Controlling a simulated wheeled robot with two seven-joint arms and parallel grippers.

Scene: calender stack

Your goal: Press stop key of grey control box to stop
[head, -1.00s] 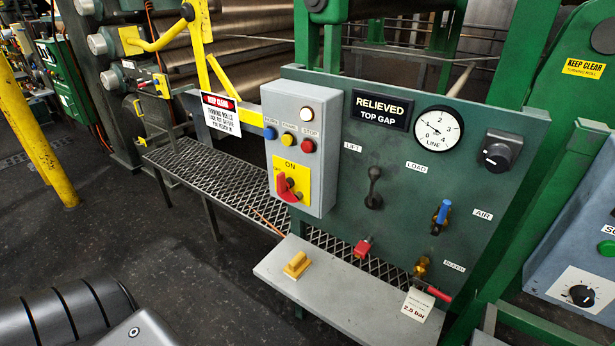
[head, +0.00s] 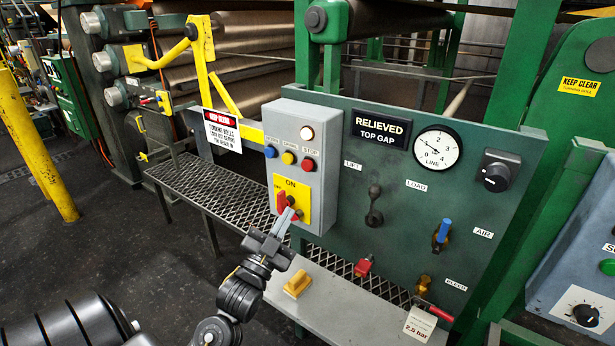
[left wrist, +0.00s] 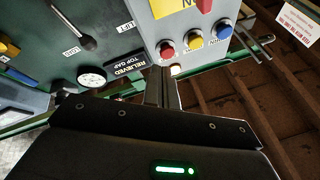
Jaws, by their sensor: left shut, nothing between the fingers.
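The grey control box (head: 331,150) is mounted on the green panel in the head view. Its red stop key (head: 308,164) is the rightmost of three buttons, beside a yellow and a blue one, under a lit white lamp. In the left wrist view the red key (left wrist: 167,49) shows upside down. My left gripper (head: 290,213) is shut and empty. In the head view its tips overlap the lower part of the yellow ON plate (head: 302,204), below the stop key. In the left wrist view the fingers (left wrist: 158,72) point toward the box; contact cannot be told.
A red rotary handle (head: 282,201) sits on the ON plate, close to my fingertips. Right of the box are a black lift lever (head: 374,208), a gauge (head: 437,148) and valves. A grey shelf (head: 350,318) with a yellow block (head: 297,284) juts out below. A warning sign (head: 222,131) hangs left.

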